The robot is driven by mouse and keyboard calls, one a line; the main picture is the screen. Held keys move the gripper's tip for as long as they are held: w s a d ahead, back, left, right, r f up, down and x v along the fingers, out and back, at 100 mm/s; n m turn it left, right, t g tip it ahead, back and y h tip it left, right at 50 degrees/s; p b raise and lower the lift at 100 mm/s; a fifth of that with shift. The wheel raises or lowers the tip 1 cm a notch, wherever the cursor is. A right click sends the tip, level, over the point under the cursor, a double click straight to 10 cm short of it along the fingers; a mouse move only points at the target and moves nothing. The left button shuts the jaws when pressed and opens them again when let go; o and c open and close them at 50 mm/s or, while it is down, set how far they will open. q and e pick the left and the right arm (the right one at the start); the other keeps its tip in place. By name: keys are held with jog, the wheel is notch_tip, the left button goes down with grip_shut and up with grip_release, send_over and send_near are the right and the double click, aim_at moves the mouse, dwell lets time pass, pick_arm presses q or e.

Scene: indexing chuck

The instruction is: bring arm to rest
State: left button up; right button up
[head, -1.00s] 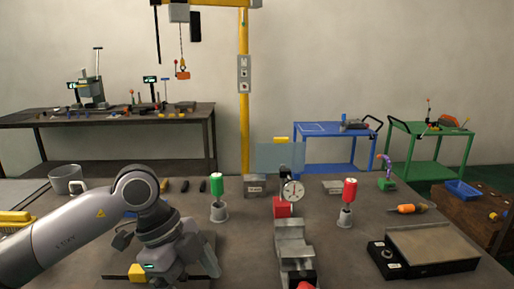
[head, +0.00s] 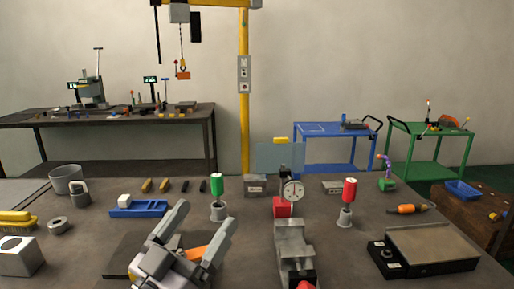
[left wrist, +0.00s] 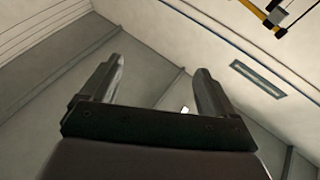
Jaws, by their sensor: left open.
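My left gripper (head: 206,214) stands at the front centre-left of the bench, its two grey fingers pointing up and spread apart. In the left wrist view the same gripper (left wrist: 160,68) has nothing between its fingers, and only walls and ceiling lie beyond. A dark plate (head: 120,262) lies on the bench behind the gripper, partly hidden by it. An orange piece (head: 194,254) shows between the fingers in the head view; I cannot tell what it belongs to. My right gripper is out of view.
Close by are a blue tray (head: 150,211), a green-handled tool in a stand (head: 217,186), a red-handled one (head: 349,190) and a grey vise (head: 293,245) to the right. A white-grey block (head: 20,262) sits front left. Bench space between the vise and black-based plate (head: 432,250) is clear.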

pick_arm(q)
jog(key=s+a+f+n+g+y, duration=0.25)
jog(key=a+f+y, duration=0.25)
jog(key=f, duration=0.3)
jog(key=s+a+f+n+g+y, duration=0.1)
jog(key=a+f+n+g+y, duration=0.25)
jog(key=a+f+y, duration=0.35)
jog(key=s+a+f+m+g+h, duration=0.1)
jog(key=s+a+f+m+g, duration=0.1)
jog(key=s+f+g, duration=1.2)
notch_tip(320, 180, down, 11)
jog(key=d+t+h, duration=0.2)
jog(key=t, duration=0.8)
jog(key=shift+w+d+r, duration=0.2)
jog(key=shift+w+d, duration=0.1)
jog(key=shift+w, duration=0.1)
